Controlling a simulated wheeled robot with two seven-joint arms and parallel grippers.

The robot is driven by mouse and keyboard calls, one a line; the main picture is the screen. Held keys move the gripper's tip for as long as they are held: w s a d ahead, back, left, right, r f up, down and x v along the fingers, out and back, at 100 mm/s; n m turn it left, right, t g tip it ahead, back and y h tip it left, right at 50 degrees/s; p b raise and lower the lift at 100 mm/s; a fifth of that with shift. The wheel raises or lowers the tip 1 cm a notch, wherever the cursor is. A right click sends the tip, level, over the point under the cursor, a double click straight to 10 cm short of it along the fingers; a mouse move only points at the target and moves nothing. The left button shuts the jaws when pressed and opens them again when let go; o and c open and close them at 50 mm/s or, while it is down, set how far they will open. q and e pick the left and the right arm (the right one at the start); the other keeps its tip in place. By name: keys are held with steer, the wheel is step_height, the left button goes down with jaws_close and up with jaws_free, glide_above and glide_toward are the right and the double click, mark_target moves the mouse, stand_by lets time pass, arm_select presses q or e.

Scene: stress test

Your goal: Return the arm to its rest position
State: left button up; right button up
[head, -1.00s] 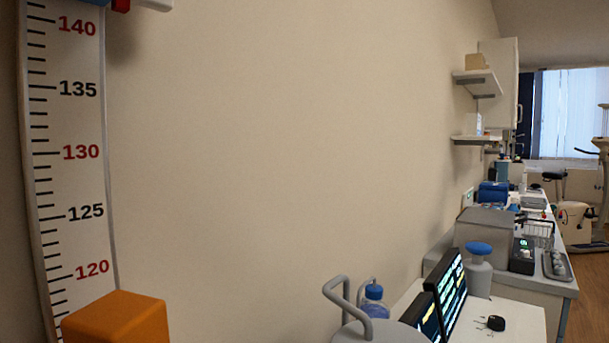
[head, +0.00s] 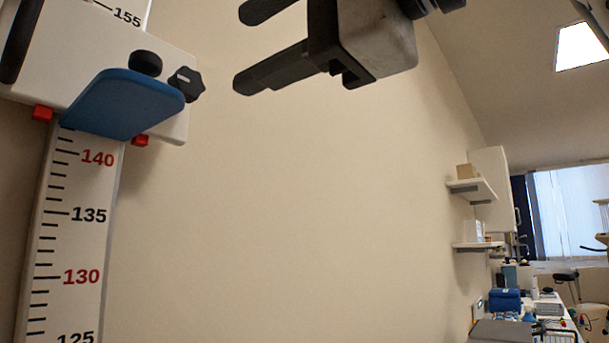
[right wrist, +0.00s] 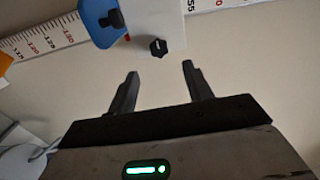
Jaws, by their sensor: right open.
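My right gripper (head: 252,48) is at the top of the head view, its two dark fingers pointing left. It is open with nothing between the fingers. It also shows in the right wrist view (right wrist: 158,80), fingers apart in front of the bare wall. It is to the right of the stadiometer's blue headpiece (head: 125,103) and apart from it in the picture. My left gripper is in neither current view.
The white height scale (head: 70,225) runs up the wall at left, with a white slider block (head: 90,50) and black knobs. Wall shelves (head: 473,190) and a cluttered counter stand far right. An orange block (right wrist: 4,62) shows at the wrist view's left edge. The middle wall is bare.

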mark_target(191, 84)
steer(key=p+x, duration=0.2)
steer(key=x, duration=0.6)
steer(key=shift+w+a, duration=0.25)
steer(key=shift+a, duration=0.1)
steer(key=shift+f+m+b, duration=0.15)
steer(key=shift+m+b, duration=0.25)
steer(key=shift+m, duration=0.3)
steer(key=m, duration=0.2)
steer(key=shift+s+d+m, duration=0.1)
steer(key=shift+d+m, duration=0.05)
steer(key=shift+m, duration=0.15)
steer(key=m, duration=0.5)
steer(key=shift+b, duration=0.35)
steer(key=m, duration=0.5)
steer(key=shift+m+p, duration=0.4)
steer(key=shift+m, duration=1.4)
